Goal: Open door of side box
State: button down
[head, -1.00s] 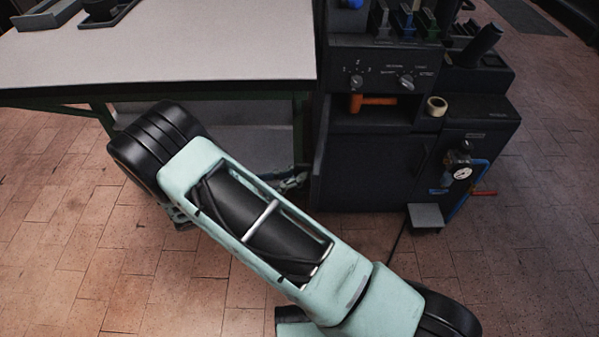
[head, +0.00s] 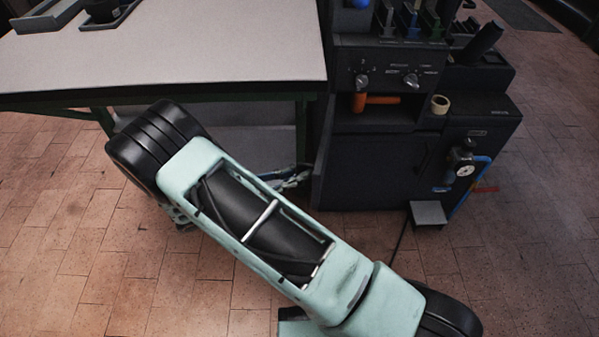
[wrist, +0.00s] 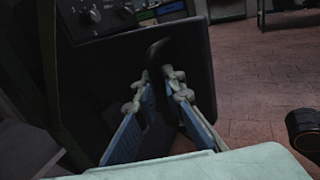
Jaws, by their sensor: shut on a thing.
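The side box (head: 372,170) is the dark cabinet at the lower part of the machine in the head view. Its dark door panel (wrist: 195,70) fills the middle of the wrist view. My gripper (wrist: 160,75) has its fingers around a dark upright handle (wrist: 158,50) on that panel and is shut on it. In the head view my gripper (head: 296,177) is small, at the lower left edge of the box, and partly hidden by my arm. I cannot tell surely how far the door stands open.
A white-topped table (head: 170,45) stands left of the box, with its green frame close to my arm. An orange-handled tool (head: 375,100) and a tape roll (head: 439,104) sit above the box. A gauge (head: 464,171) is at right. Brick floor is free in front.

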jog(key=shift+s+a+f, duration=0.1)
jog(key=shift+s+f, duration=0.05)
jog(key=c, duration=2)
grip_release()
jog(key=shift+c, duration=0.2)
jog(key=shift+a, duration=0.1)
jog(key=v, duration=1.1)
jog(key=shift+s+a, duration=0.15)
jog(key=shift+a, duration=0.2)
